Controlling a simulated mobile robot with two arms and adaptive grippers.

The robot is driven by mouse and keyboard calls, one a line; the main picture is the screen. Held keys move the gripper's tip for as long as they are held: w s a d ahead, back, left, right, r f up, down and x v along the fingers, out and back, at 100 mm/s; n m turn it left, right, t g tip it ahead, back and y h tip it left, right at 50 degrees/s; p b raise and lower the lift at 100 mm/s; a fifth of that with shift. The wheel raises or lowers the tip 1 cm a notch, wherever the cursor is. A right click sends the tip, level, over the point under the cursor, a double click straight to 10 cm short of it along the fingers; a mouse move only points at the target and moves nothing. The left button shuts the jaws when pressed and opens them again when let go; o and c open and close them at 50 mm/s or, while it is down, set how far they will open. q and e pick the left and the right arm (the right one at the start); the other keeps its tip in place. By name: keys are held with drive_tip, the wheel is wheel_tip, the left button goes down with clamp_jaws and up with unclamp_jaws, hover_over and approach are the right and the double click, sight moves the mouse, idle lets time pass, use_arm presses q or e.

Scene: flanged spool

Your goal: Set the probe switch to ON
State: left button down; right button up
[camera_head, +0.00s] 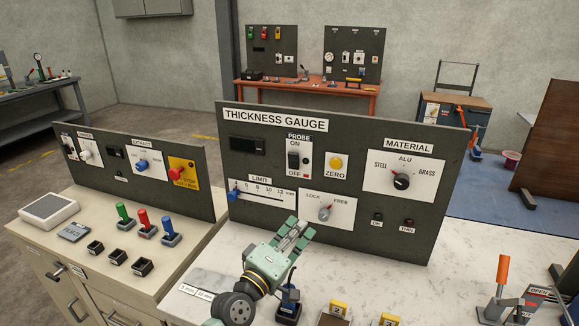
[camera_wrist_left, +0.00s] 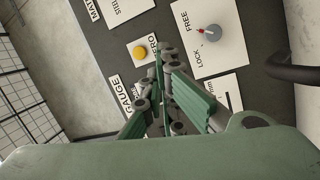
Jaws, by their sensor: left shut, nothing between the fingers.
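The probe switch (camera_head: 293,160) is a dark lever on a white plate marked PROBE, with ON above and OFF below. It sits on the upright dark thickness gauge panel (camera_head: 240,180) in the head view; its lever setting is too small to tell. My left gripper (camera_head: 302,230) is shut and empty, below the switch and in front of the lower panel, apart from the switch. In the left wrist view the shut fingers (camera_wrist_left: 168,52) point toward the panel, and I cannot make out the switch there.
Near the switch are a yellow ZERO button (camera_head: 336,162), the LOCK/FREE knob (camera_head: 324,213), the LIMIT slider (camera_head: 234,195) and the material knob (camera_head: 401,181). A blue-handled part (camera_head: 289,298) and yellow-tagged blocks (camera_head: 338,308) stand on the white bench below.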

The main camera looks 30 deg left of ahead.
sight(292, 158)
use_arm(q)
drive_tip(key=a+r+n+t+y, duration=0.1)
drive_tip(key=a+r+n+y, duration=0.2)
drive_tip(key=a+n+y, duration=0.2)
drive_tip(key=a+n, duration=0.1)
drive_tip(key=a, duration=0.2)
drive_tip(key=shift+w+r+y, duration=0.25)
drive_tip(key=shift+r+y, duration=0.05)
drive_tip(key=shift+r, duration=0.1)
drive_tip(key=shift+a, duration=0.1)
drive_tip(key=p+x, duration=0.1)
drive_tip(key=x, duration=0.5)
drive_tip(key=p+x, duration=0.1)
drive_tip(key=x, duration=0.6)
drive_tip(key=shift+r, duration=0.25)
drive_tip(key=shift+w+p, duration=0.3)
drive_tip(key=shift+w, duration=0.15)
drive_tip(key=shift+r, duration=0.1)
